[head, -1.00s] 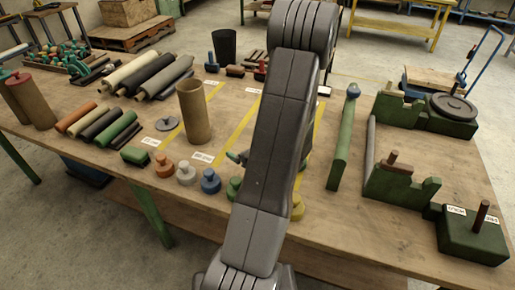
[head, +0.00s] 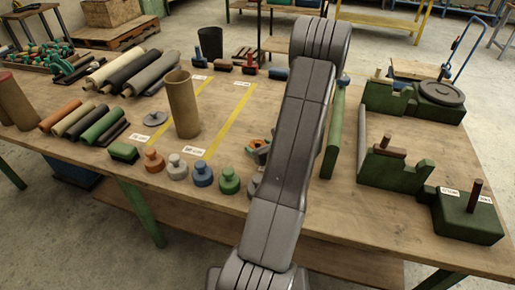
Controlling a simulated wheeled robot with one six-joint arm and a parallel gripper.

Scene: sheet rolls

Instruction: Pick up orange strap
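A small orange and dark item (head: 258,152) shows beside the left edge of my arm, on or just above the middle of the table. Part of it is hidden behind the arm, and I cannot tell whether it is the orange strap. No other strap stands out clearly. My gripper is not visible; my grey arm rises through the middle of the view and covers what lies behind it.
On the wooden table (head: 330,215) stand a cardboard tube (head: 183,105), several coloured knobbed weights, including a blue one (head: 202,174), and green fixtures (head: 395,170) at right. Rolls (head: 125,72) lie at left. Yellow tape strips mark the middle.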

